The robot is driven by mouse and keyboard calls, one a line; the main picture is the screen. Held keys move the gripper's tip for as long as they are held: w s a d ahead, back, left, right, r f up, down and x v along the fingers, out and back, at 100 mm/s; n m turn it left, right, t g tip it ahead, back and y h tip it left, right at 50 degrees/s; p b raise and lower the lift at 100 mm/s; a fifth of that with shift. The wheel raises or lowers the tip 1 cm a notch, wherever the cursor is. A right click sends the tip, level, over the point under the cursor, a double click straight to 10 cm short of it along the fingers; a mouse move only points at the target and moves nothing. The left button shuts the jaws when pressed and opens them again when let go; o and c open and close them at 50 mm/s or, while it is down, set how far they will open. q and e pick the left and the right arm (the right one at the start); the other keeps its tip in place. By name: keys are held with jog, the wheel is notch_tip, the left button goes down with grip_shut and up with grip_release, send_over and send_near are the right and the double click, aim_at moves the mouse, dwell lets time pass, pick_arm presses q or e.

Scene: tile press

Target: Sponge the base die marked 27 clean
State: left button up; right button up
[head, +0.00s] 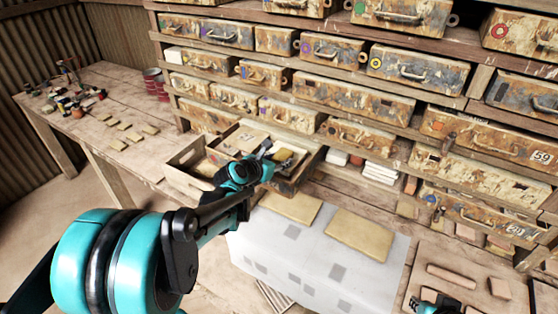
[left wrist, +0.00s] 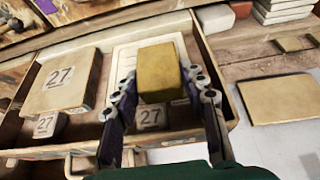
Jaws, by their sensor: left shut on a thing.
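My left gripper (head: 268,153) is shut on a yellow-brown sponge (left wrist: 157,72) and holds it over an open drawer (head: 178,163). In the left wrist view a large tan block marked 27 (left wrist: 62,82) lies in the drawer's left part. A smaller block marked 27 (left wrist: 46,124) is in front of it. Another piece marked 27 (left wrist: 151,118) shows below the sponge, partly hidden by sponge and fingers. A pale flat piece (left wrist: 124,66) lies behind the sponge. I cannot tell whether the sponge touches anything below. Only a bit of my right gripper (head: 434,304) shows at the bottom.
A rack of worn drawers (head: 350,95) stands behind. Two tan slabs (head: 360,234) lie on a white, grey-patched surface (head: 310,270) right of the open drawer. White blocks (head: 380,172) are stacked on the shelf. Several tan tiles (head: 118,144) and small items cover the left bench (head: 70,112).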

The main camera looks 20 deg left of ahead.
pick_arm(q)
jog(key=shift+r, duration=0.3)
jog(key=shift+r+p, duration=0.9)
jog(key=shift+r, duration=0.15)
jog(key=shift+s+a+p, duration=0.15)
jog(key=shift+s+a, duration=0.05)
jog(key=shift+s, duration=1.05)
jog(key=shift+s+a+p, duration=0.15)
jog(key=shift+s+a, duration=0.05)
jog(key=shift+s, duration=1.05)
jog(key=s+a+p, duration=0.1)
jog(key=s+p, duration=0.1)
jog(key=s, duration=0.9)
jog(key=shift+s+a, duration=0.25)
jog(key=shift+s, duration=0.15)
